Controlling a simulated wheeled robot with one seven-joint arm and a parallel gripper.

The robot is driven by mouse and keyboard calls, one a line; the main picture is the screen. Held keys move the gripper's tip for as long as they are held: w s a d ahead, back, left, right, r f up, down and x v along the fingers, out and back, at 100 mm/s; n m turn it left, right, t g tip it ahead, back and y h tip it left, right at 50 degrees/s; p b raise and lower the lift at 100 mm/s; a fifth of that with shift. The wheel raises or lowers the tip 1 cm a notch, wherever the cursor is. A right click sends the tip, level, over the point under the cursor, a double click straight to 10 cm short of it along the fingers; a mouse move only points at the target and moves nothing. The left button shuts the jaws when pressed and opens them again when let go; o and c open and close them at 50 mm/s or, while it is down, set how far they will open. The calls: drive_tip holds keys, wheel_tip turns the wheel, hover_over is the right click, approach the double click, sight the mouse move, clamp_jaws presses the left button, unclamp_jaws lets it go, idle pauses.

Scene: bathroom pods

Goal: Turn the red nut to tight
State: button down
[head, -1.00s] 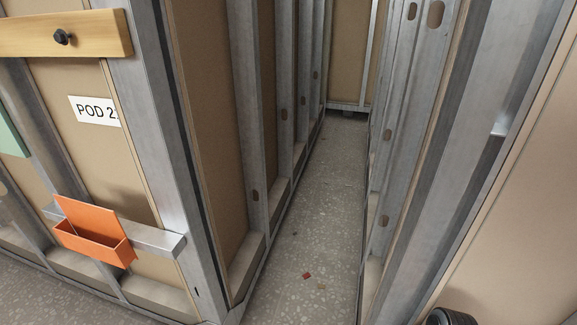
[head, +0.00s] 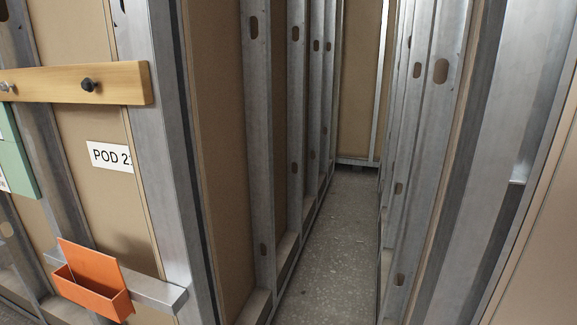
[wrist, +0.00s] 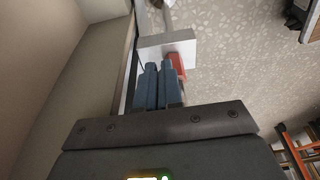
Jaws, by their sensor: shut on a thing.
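My gripper (wrist: 157,78) shows in the wrist view with its two blue fingers close together. They are shut on the red nut (wrist: 177,65), of which a red part shows at the fingertips, on the right. The rest of the nut and the grip between the fingers are hidden. A pale grey plate (wrist: 167,44) lies just beyond the fingertips and the red part. How tight the nut is cannot be told. Neither the nut nor my gripper shows in the head view.
A pod wall with a POD sign (head: 110,157), a wooden rail (head: 60,84) and an orange bin (head: 92,285) stands at left. A narrow floor passage (head: 340,245) runs between metal-framed walls. In the wrist view, a pale wall (wrist: 60,85) is close at left; speckled floor (wrist: 235,60) lies at right.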

drive_tip(key=shift+s+a+f+p, duration=0.2)
drive_tip(key=shift+s+f+p, duration=0.1)
drive_tip(key=shift+s+p, duration=0.4)
drive_tip(key=shift+s+a+f+p, duration=0.15)
drive_tip(key=shift+s+f+p, duration=0.1)
drive_tip(key=shift+s+p, duration=0.45)
drive_tip(key=shift+s+a+f+p, duration=0.1)
drive_tip(key=shift+s+a+p, duration=0.3)
drive_tip(key=shift+p, duration=0.4)
drive_tip(key=shift+s+d, duration=0.1)
drive_tip(key=shift+d, duration=0.2)
drive_tip(key=shift+p, duration=0.3)
drive_tip(key=a+p+v, duration=0.1)
drive_tip(key=p+v, duration=0.4)
drive_tip(key=v, duration=0.1)
drive_tip(key=shift+w+r+p, duration=0.4)
drive_tip(key=shift+w, duration=0.15)
drive_tip(key=shift+d, duration=0.2)
